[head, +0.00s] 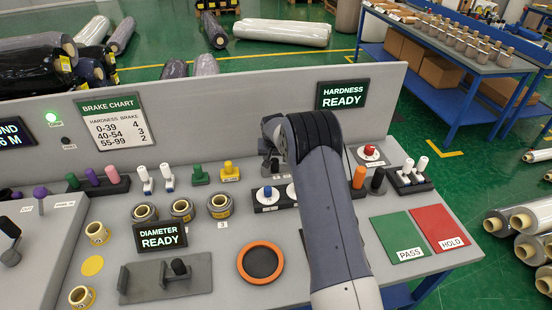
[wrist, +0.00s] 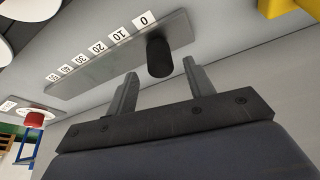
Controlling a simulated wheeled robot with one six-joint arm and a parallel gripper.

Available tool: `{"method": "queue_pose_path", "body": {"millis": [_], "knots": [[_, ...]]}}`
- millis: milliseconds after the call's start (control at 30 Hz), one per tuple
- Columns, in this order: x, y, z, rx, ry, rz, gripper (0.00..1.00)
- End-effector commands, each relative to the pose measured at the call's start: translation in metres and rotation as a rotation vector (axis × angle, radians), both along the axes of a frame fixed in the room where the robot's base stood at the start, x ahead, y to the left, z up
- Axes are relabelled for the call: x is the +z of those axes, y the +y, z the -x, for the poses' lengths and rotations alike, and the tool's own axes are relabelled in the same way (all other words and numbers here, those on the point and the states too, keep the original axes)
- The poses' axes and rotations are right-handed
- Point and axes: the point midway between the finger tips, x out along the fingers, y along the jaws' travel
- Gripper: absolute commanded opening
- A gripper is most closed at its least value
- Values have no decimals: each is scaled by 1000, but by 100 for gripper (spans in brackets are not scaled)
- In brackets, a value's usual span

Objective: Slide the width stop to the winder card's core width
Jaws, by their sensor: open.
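In the wrist view, the width stop is a dark upright knob (wrist: 159,56) on a grey scale plate (wrist: 105,62). The plate has labels from 0 through 10, 20, 30, 40 and on. The knob stands near the 0 end. My gripper (wrist: 159,68) is open, and its two fingers are on either side of the knob in the picture; I cannot tell whether they touch it. In the head view, my arm hides the gripper and the scale. I cannot make out a winder card in either view.
A red button shows in the head view (head: 370,151) and the wrist view (wrist: 33,119). An orange-rimmed dish (head: 260,262), a DIAMETER READY display (head: 160,237), and green PASS (head: 398,236) and red HOLD (head: 440,228) pads lie on the console. A brake chart (head: 115,121) stands behind.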

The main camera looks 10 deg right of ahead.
Motion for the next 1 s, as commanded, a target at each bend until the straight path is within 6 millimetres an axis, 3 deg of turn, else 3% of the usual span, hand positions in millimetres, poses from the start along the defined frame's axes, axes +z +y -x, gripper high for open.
{"method": "queue_pose_path", "body": {"millis": [300, 667, 1000], "knots": [[-28, -2, -11, 0, 0, 0, 50], [-32, -2, -12, 0, 0, 0, 50], [-31, -2, -12, 0, 0, 0, 23]]}}
